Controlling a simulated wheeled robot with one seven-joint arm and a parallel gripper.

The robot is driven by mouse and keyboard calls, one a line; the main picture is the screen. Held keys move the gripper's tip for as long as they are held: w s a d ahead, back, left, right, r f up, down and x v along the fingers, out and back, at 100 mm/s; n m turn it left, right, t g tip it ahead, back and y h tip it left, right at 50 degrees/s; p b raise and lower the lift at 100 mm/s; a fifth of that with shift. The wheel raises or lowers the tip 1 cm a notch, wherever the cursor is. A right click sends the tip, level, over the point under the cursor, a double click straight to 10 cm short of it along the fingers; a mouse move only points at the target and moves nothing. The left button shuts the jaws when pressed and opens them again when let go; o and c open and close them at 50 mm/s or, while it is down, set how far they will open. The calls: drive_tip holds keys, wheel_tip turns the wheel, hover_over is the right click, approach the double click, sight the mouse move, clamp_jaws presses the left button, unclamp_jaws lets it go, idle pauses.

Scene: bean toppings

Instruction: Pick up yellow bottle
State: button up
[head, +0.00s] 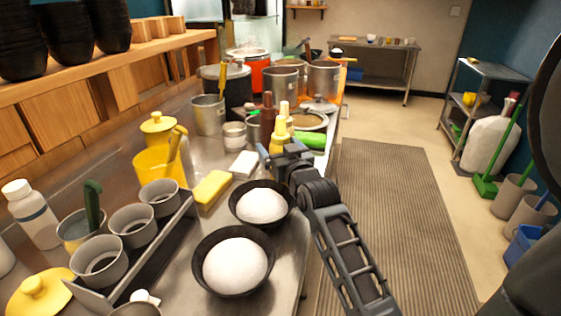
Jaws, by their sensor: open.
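A yellow squeeze bottle (279,131) with a pointed tip stands upright on the steel counter, right behind my gripper in the head view. Its lower part is hidden by my gripper. A second pale yellow tip (284,108) shows just behind it. My gripper (268,157) is open, low over the counter, in front of the bottle. I cannot tell whether its fingers touch the bottle or surround it.
Two black bowls of white contents (234,266) (263,205) sit near the counter's front edge. A yellow block (212,188), brown bottle (267,110), green item (309,140) and metal pots (324,80) stand close by. The floor mat (395,220) is clear.

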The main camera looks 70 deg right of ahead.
drive_tip(key=shift+w+d, duration=0.25)
drive_tip(key=shift+d, duration=0.05)
drive_tip(key=c, duration=0.7)
drive_tip(key=shift+c, duration=0.2)
drive_tip(key=shift+r, duration=0.15)
